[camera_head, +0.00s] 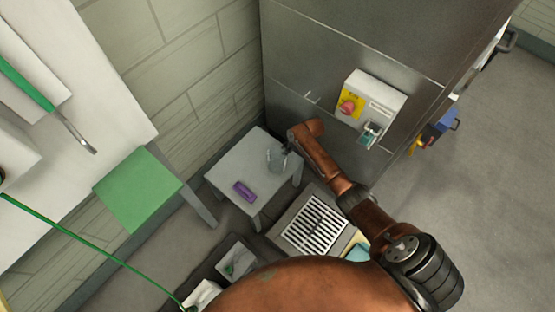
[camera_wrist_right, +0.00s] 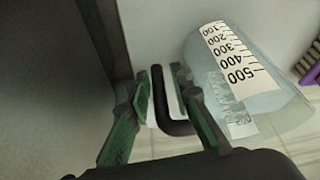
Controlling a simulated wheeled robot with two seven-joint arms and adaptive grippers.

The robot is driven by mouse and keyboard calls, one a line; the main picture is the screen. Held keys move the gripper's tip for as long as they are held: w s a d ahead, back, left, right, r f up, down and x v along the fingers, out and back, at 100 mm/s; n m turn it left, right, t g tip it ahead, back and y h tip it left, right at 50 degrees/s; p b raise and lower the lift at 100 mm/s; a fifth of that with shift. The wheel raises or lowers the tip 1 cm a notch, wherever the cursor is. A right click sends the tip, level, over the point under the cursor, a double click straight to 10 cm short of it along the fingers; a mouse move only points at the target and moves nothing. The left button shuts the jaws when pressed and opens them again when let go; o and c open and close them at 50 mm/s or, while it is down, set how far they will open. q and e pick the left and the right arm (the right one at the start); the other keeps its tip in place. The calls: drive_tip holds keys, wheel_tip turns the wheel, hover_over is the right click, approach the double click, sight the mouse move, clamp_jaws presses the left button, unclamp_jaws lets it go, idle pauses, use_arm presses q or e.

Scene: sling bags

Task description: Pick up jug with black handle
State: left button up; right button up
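The jug is clear with a printed measuring scale and stands on a small grey table in the head view (camera_head: 275,159). In the right wrist view the jug (camera_wrist_right: 262,100) fills the upper right, its scale facing the camera. Its black handle (camera_wrist_right: 176,127) lies at the fingers. My right gripper (camera_wrist_right: 163,82) is open, with one finger on each side of the handle's upright bar; a small gap shows beside the bar. In the head view my right gripper (camera_head: 290,145) is at the jug's right side, partly hidden by its wrist. My left gripper is out of view.
The grey table (camera_head: 225,173) also holds a purple brush (camera_head: 244,191), left of the jug. A metal cabinet (camera_head: 315,60) with a switch box (camera_head: 370,103) stands close behind. A green stool (camera_head: 138,188) is at left and a floor grate (camera_head: 316,224) in front.

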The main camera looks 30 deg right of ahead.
drive_tip(key=shift+c, duration=0.3)
clamp_jaws()
drive_tip(key=shift+r, duration=0.2)
